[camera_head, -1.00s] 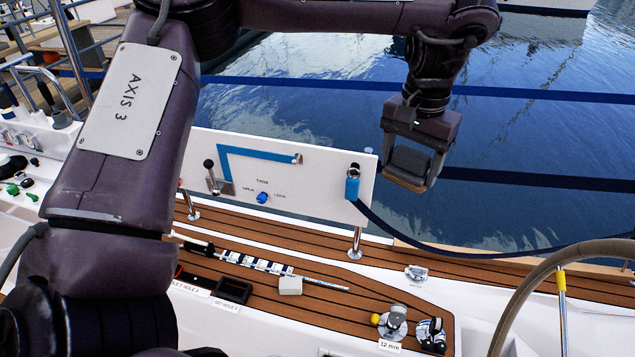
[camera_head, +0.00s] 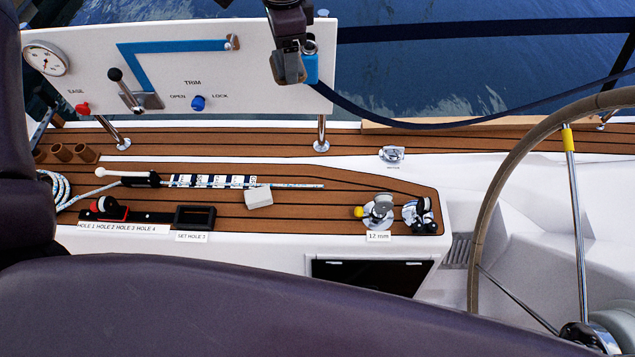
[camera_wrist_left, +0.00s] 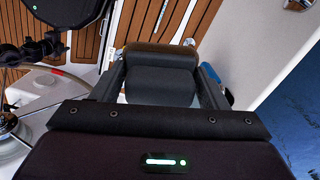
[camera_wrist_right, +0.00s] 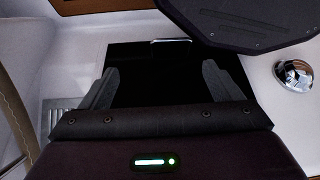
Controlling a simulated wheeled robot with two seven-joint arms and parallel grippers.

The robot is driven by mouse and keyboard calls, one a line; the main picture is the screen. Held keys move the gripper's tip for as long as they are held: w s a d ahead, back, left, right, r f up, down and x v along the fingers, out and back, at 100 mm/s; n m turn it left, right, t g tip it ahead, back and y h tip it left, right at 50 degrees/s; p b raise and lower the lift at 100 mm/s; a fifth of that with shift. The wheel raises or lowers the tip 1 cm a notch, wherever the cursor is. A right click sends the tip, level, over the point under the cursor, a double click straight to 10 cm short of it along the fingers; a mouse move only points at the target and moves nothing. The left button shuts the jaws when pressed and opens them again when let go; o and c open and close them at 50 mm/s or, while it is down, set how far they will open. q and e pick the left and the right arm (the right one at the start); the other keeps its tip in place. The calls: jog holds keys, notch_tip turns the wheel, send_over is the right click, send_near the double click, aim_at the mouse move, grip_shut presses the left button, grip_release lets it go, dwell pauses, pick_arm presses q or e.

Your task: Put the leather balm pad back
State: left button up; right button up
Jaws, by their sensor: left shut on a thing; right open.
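My left gripper (camera_head: 290,68) is at the top right of the white panel, beside the blue strap piece (camera_head: 311,70) at its right end. It also shows in the left wrist view (camera_wrist_left: 160,80), where it is shut on the leather balm pad (camera_wrist_left: 160,84), a dark grey block with a brownish far part. In the head view the pad is small and partly hidden by the fingers. My right gripper (camera_wrist_right: 160,88) is open and empty in the right wrist view, in front of a dark recess. It does not show clearly in the head view.
The white panel (camera_head: 220,80) carries a gauge, a lever and knobs. On the teak deck lie a black tray (camera_head: 195,218), a striped rod (camera_head: 215,181), a small white block (camera_head: 258,197) and a winch-like fitting (camera_head: 378,209). The steering wheel (camera_head: 487,165) stands at right. A dark recess (camera_head: 370,275) opens below.

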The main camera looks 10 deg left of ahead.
jog(key=w+a+t+b, duration=0.1)
jog(key=w+a+b, duration=0.4)
jog(key=w+b, duration=0.5)
pick_arm(q)
jog(key=s+d+f+m+b, duration=0.1)
jog(key=d+f+m+b, duration=0.2)
jog(key=f+m, duration=1.2)
jog(key=s+d+f+m+b, duration=0.1)
jog(key=d+f+m+b, duration=0.2)
jog(key=f+m+b, duration=0.7)
notch_tip(320, 180, down, 15)
jog(key=m, duration=0.4)
jog(key=shift+s+f+m, duration=0.15)
jog(key=shift+s+m, duration=0.1)
jog(key=shift+m, duration=0.15)
pick_arm(e)
notch_tip(320, 180, up, 8)
jog(key=a+n+t+y, duration=0.1)
jog(key=a, duration=0.1)
jog(key=shift+w+f+n, duration=0.15)
jog(key=shift+n, duration=0.15)
jog(key=shift+d, duration=0.1)
